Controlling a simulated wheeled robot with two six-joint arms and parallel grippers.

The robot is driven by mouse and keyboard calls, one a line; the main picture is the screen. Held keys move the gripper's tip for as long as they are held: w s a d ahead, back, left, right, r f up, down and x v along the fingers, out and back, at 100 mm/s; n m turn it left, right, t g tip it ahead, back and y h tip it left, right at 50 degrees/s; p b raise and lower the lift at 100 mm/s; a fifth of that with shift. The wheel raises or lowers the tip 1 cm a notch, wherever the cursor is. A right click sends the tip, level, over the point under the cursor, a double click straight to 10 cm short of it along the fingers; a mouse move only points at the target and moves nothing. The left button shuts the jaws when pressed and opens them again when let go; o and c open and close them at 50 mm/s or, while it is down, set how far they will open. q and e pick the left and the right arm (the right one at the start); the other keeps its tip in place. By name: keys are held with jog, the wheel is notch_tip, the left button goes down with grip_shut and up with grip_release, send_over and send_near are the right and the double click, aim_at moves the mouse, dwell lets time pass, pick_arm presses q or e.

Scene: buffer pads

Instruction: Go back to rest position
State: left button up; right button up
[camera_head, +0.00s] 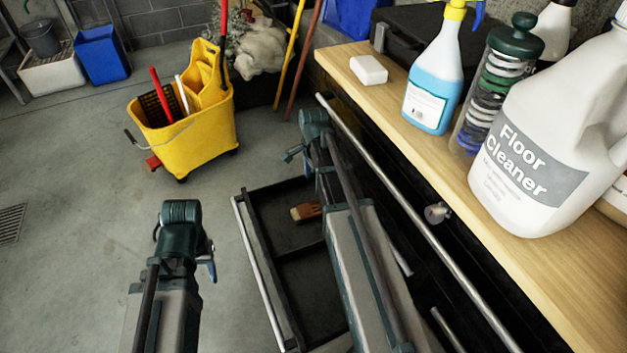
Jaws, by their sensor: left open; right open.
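My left gripper (208,262) is at the end of the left arm, over the bare floor left of an open drawer (252,262). It is small and seen from behind, apart from any object. My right gripper (291,155) is at the end of the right arm, which reaches over the drawer beside the workbench's front. It is open, and I see nothing in it. The drawer is dark with a metal front rail. A brush (306,212) with a wooden handle lies in it, partly hidden by my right arm.
The wooden workbench (420,160) on the right carries a white block (369,70), a blue spray bottle (434,75), a clear cylinder of stacked discs (492,95) and a floor cleaner jug (540,150). A yellow mop bucket (190,135) stands behind.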

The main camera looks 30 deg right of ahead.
jog(key=s+a+r+n+p, duration=0.7)
jog(key=a+r+n+p, duration=0.4)
jog(key=a+r+p, duration=0.1)
jog(key=s+a+r+n+h+p, duration=0.1)
jog(key=s+a+r+n+p, duration=0.7)
jog(key=a+r+n+p, duration=0.3)
jog(key=shift+s+a+r+p, duration=0.2)
jog(key=shift+a+r+p, duration=0.2)
jog(key=shift+a, duration=0.7)
jog(key=shift+d, duration=0.15)
